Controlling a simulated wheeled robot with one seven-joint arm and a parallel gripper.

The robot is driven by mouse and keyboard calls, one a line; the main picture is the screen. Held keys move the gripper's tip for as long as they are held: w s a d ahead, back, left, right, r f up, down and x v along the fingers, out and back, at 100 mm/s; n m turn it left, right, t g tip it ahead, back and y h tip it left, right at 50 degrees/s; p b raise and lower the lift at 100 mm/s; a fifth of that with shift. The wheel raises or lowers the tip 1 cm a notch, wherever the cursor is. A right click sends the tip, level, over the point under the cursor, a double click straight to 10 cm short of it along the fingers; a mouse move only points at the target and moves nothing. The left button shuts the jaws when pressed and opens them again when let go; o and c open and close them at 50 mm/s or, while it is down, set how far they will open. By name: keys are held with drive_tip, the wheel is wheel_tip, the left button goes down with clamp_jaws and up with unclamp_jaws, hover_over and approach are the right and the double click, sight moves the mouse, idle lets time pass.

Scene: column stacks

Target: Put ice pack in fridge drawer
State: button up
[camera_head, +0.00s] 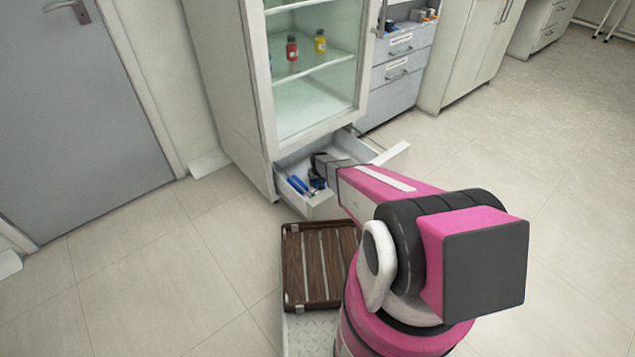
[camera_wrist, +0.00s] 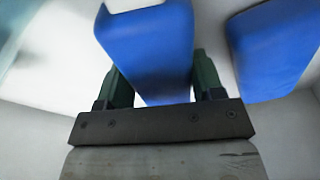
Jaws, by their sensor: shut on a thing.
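The fridge drawer (camera_head: 392,153) is pulled open below the glass-fronted fridge, and my arm hides much of it. My gripper (camera_wrist: 163,82) is inside the drawer, shut on a blue ice pack (camera_wrist: 150,40) that stands between its two dark green fingers. A second blue pack (camera_wrist: 275,45) lies just right of the held one in the wrist view, apart from the fingers. In the head view a blue pack (camera_head: 298,184) shows at the left of the drawer, but I cannot tell which of the two it is.
The fridge (camera_head: 313,75) holds a red bottle (camera_head: 292,50) and a yellow bottle (camera_head: 320,41) on a shelf. A brown slatted tray (camera_head: 318,262) is in front of the drawer. Grey drawers (camera_head: 400,72) stand right of the fridge. Open floor lies left and right.

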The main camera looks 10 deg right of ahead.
drive_tip(key=o, duration=1.1)
drive_tip(key=shift+f, duration=0.1)
drive_tip(key=s+r, duration=0.3)
drive_tip(key=r, duration=1.1)
drive_tip(key=s+d+r, duration=0.2)
drive_tip(key=s+r, duration=0.7)
drive_tip(key=s+d+r+m+g, duration=0.1)
drive_tip(key=s+d+r, duration=0.2)
drive_tip(key=s+r, duration=0.7)
drive_tip(key=s+d+r+m, duration=0.1)
drive_tip(key=s+d+r, duration=0.1)
drive_tip(key=s+r, duration=0.7)
drive_tip(key=shift+s+d+r+g, duration=0.3)
drive_tip(key=shift+s+g, duration=0.1)
